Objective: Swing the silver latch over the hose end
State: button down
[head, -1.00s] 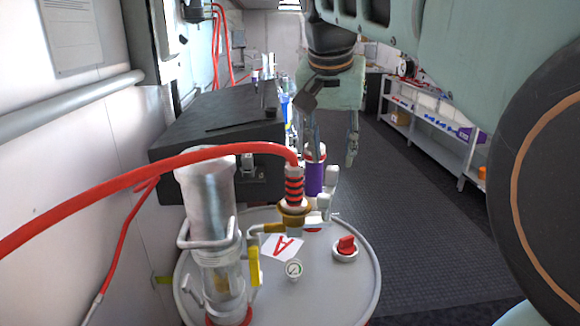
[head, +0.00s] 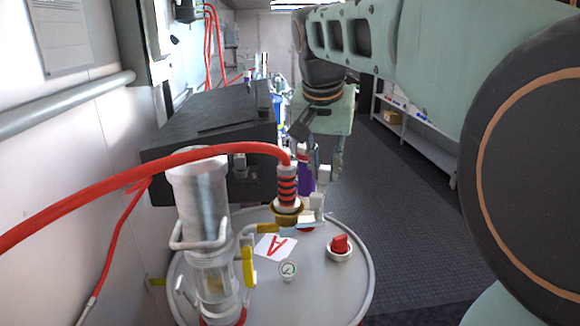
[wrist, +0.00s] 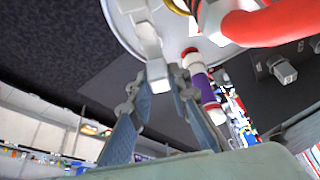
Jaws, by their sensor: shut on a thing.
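The red hose end with black rings (head: 287,185) stands upright in a brass-coloured fitting (head: 287,209) on top of the round grey tank (head: 330,285). The silver latch (head: 318,202) is beside the hose end, on its right in the head view, and not over it. In the wrist view the latch (wrist: 147,38) reaches from the tank top to my fingertips. My gripper (wrist: 166,74) is shut on the latch's free end. In the head view my gripper (head: 318,165) is small and partly blends with things behind it.
A clear cylinder with a metal cap (head: 200,200) stands left of the hose. A black case (head: 220,125) is behind. A purple cylinder (head: 306,181) is behind the hose end. Open floor lies right.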

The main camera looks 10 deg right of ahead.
jog(key=shift+d+m, duration=0.1)
jog(key=shift+m, duration=0.2)
jog(key=shift+s+d+r+m+h, duration=0.15)
jog(key=shift+d+m+h, duration=0.1)
jog(key=shift+m, duration=0.2)
jog(key=shift+s+d+f+m+h, duration=0.1)
jog(key=shift+m+h, duration=0.15)
jog(key=shift+m, duration=0.2)
jog(key=shift+s+d+m+g+h+p, duration=0.35)
jog(key=shift+s+m+g, duration=0.3)
jog(key=shift+m, duration=1.2)
jog(key=shift+s+d+m+g+h+p, duration=0.35)
jog(key=shift+s+m+g, duration=0.35)
jog(key=shift+m, duration=1.1)
jog(key=shift+s+d+m+g+h+p, duration=0.2)
jog(key=shift+s+d+m+g+p, duration=0.35)
jog(key=shift+m, duration=1.3)
jog(key=shift+s+a, duration=0.15)
jog(key=c, duration=1.8)
grip_release()
